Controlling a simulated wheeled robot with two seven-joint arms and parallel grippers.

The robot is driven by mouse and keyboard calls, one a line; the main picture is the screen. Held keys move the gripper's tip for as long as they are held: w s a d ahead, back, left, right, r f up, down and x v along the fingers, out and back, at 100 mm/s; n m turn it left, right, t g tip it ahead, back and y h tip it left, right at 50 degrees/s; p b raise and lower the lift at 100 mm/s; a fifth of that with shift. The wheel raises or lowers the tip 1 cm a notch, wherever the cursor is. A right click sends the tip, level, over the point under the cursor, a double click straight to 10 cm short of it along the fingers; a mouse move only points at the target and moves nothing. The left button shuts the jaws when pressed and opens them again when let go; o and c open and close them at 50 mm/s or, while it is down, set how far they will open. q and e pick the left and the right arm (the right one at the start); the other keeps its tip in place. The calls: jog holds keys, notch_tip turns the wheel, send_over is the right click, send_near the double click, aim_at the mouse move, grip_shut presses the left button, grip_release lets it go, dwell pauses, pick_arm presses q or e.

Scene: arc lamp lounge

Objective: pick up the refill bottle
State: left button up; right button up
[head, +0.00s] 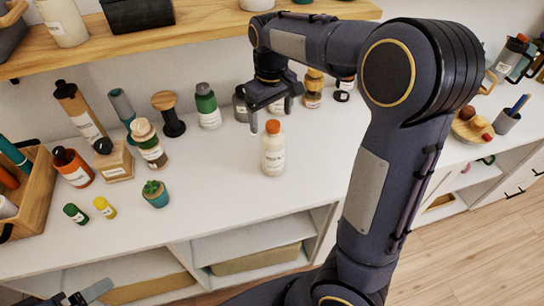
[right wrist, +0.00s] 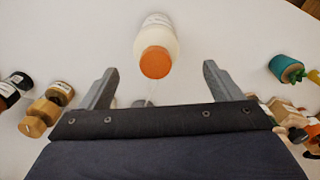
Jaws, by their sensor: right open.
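The refill bottle, which I take to be the cream bottle with an orange cap and white label (head: 273,155), stands upright on the white counter (head: 235,225). In the right wrist view the bottle (right wrist: 158,45) shows cap towards me, centred ahead between the fingers. My right gripper (head: 271,117) is open and empty, just above and behind the bottle in the head view, with the fingers pointing down. Its two fingers also show in the right wrist view (right wrist: 160,70), apart from the bottle. My left gripper (head: 75,298) shows only partly at the bottom left edge, and its jaws are unclear.
A green-capped bottle (head: 207,108), a dark wooden-topped grinder (head: 168,115) and several jars stand behind and left. A small potted succulent (head: 155,194) is at the left front. A wooden shelf (head: 190,30) runs above. The counter in front of the bottle is clear.

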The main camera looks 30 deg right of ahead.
aim_at(273, 134)
jog(key=f, duration=0.7)
jog(key=shift+d+f, duration=0.2)
jog(key=shift+d, duration=0.05)
jog(key=c, duration=1.6)
